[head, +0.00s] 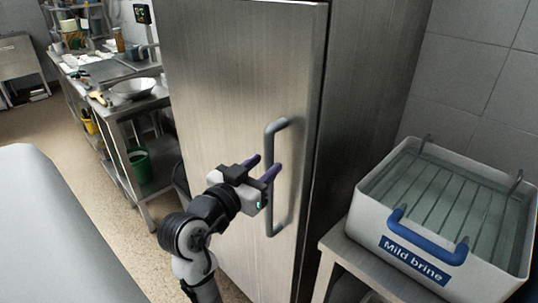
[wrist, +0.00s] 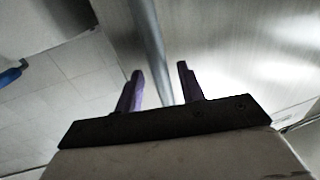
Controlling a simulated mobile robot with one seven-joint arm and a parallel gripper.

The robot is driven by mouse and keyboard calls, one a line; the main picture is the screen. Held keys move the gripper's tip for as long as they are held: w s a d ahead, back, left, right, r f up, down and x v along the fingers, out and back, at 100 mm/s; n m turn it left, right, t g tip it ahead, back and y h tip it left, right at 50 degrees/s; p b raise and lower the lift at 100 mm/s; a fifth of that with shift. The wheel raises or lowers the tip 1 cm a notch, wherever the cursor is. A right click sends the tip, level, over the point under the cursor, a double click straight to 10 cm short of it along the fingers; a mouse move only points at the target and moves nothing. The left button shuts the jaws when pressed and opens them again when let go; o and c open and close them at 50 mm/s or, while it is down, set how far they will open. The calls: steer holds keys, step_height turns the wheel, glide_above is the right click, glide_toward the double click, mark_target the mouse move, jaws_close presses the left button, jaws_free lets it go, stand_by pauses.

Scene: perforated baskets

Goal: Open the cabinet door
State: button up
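The cabinet door (head: 240,75) is a tall brushed-metal panel in the middle of the head view, and it looks closed. Its grey vertical bar handle (head: 282,205) is near the door's right edge. My gripper (head: 264,166) is at the handle's upper half, with its two purple fingers pointing toward the door. In the wrist view the fingers of my gripper (wrist: 160,70) are apart, and the handle (wrist: 149,40) runs between them with gaps showing on both sides. I cannot tell how deep the bar sits between the fingers.
A white bin labelled "Mild brine" (head: 400,236) with a blue handle stands on a metal table at the right, close to the cabinet. A steel counter (head: 125,105) with a bowl (head: 133,88) is at the left. Floor (head: 95,195) shows between the counter and the pale surface at lower left.

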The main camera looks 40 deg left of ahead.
steer(key=shift+w+a, duration=0.15)
steer(key=shift+w, duration=1.2)
steer(key=shift+c, duration=0.5)
jaws_close()
